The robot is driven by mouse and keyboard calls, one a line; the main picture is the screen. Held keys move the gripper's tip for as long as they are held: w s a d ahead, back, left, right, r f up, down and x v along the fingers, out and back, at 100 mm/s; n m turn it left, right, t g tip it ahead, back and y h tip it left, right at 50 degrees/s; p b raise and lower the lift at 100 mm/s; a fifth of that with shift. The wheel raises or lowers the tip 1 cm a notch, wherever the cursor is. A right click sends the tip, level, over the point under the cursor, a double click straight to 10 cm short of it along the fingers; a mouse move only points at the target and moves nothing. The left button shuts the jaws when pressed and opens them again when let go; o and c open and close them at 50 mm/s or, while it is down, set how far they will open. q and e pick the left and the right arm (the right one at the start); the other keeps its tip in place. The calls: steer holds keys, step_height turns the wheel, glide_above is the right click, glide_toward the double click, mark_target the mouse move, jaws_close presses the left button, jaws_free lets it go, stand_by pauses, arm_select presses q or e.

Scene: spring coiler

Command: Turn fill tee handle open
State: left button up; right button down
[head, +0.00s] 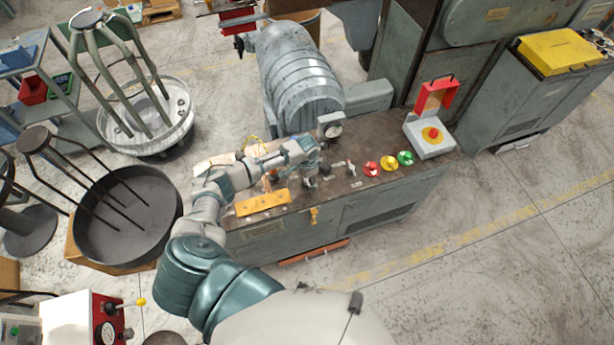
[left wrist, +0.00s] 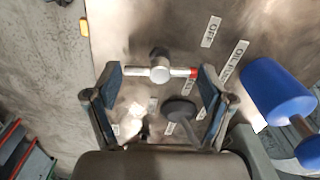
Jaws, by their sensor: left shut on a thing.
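The tee handle (left wrist: 160,74) is a silver crossbar with a red band near its right end, on a dark round hub. My right gripper is not in view.
A yellow plate (head: 262,202) lies left, and a ribbed grey machine (head: 300,75) stands behind.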

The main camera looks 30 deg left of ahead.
arm_select(q)
steer(key=m+p, duration=0.1)
steer(key=m, duration=0.2)
steer(key=shift+s, duration=0.1)
steer(key=m, duration=0.2)
steer(key=shift+m, duration=0.3)
steer(key=m, duration=0.4)
steer(key=shift+f+m+p, duration=0.1)
steer(key=shift+m+p, duration=0.25)
steer(key=shift+m, duration=0.05)
steer(key=o, duration=1)
steer(key=shift+a, duration=0.1)
